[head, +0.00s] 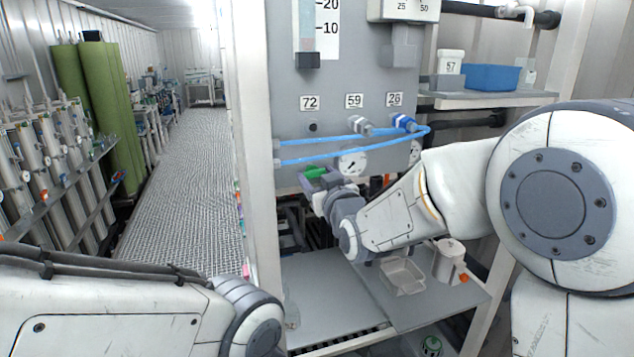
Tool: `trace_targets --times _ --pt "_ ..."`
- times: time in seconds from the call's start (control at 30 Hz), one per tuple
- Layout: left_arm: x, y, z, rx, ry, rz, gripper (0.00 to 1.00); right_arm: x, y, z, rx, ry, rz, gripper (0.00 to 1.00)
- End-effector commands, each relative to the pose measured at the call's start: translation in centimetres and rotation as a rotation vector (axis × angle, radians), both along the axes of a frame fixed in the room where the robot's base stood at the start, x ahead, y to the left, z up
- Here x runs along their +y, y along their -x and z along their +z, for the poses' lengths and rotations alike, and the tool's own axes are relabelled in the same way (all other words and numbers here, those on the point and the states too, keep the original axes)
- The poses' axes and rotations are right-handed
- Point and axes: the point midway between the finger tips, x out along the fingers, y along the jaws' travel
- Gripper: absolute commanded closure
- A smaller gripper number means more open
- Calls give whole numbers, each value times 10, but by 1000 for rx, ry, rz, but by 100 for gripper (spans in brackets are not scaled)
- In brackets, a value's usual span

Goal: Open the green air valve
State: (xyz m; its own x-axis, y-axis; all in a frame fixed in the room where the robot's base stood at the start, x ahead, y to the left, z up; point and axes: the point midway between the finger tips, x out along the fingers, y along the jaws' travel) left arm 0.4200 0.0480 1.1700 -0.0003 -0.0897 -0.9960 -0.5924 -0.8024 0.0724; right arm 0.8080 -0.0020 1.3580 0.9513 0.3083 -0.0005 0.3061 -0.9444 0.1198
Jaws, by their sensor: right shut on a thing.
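The green air valve (314,171) shows as a small green handle below the grey panel, under the looped blue hoses. My right gripper (317,184) reaches in from the right and is shut on it, just at the panel's lower edge. The wrist and fingers hide the valve's lower part and its pipe, so I cannot tell exactly how the handle is turned. My left arm crosses the lower left of the head view, but its gripper is not in view.
The grey panel (290,90) carries round gauges (352,162) and blue hoses (350,139). A blue bin (491,77) sits on the shelf. The aisle at left is free.

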Motion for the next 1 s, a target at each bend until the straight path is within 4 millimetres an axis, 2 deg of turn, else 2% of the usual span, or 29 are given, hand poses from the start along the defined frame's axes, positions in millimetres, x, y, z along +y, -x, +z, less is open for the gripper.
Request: trace_targets --times 0.03,0.4,0.7,1.0 --pt "0 0 -11 0 0 0 50 1 1 -4 -14 30 1 91" --pt "0 0 -54 0 0 -3 50 2 1 -5 -117 350 3 91" --pt "0 0 -82 0 0 -3 50 3 1 -5 -204 620 3 91" --pt "0 0 -102 0 0 -3 50 4 1 -5 -288 886 4 91"
